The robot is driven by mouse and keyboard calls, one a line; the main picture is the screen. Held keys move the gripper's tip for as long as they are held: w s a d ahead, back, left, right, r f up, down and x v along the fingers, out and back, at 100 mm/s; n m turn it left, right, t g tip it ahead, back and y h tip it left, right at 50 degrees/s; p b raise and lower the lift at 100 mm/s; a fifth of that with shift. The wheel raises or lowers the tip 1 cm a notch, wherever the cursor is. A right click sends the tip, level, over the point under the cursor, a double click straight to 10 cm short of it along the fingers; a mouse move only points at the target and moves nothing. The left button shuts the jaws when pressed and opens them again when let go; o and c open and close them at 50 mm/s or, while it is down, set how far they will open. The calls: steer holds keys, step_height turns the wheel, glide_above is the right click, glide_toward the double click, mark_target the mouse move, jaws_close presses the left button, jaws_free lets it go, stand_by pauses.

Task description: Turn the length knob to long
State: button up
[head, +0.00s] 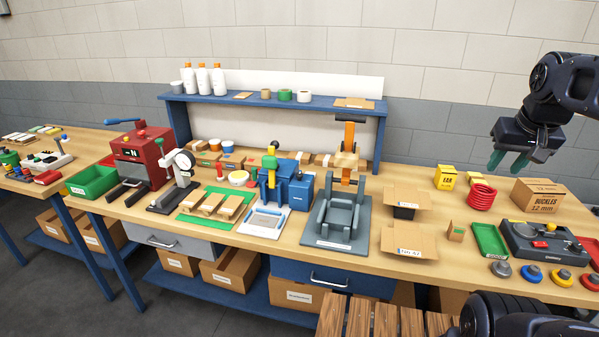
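No knob marked for length can be read in the head view; lettering is too small. A dark grey device (540,246) at the right of the bench carries a small red part (540,244) on top. A grey fixture (341,226) with an upright orange-topped post (349,135) stands at the bench's middle. I cannot tell which of these bears the length knob. My gripper (508,161) hangs above the right back of the bench, its green fingers apart and nothing visible between them. It is clear of the devices.
Red rings (481,197), a buckles carton (538,196) and a yellow box (445,177) stand below and around my gripper. A green tray (490,241) lies left of the dark device. Several coloured round pieces line the front right edge. A blue shelf (270,101) stands behind.

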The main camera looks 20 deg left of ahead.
steer(key=w+a+r+n+g+h, duration=0.1)
steer(key=w+a+r+n, duration=0.3)
steer(key=w+a+n, duration=0.5)
steer(key=n+g+y, duration=0.1)
steer(key=n+g, duration=0.3)
steer(key=n, duration=1.4)
glide_above(299, 174)
step_height(299, 174, down, 4)
steer(key=f, duration=0.1)
step_height(299, 174, down, 23)
steer(key=shift+f, duration=0.15)
steer(key=shift+c, duration=0.5)
steer(key=c, duration=0.6)
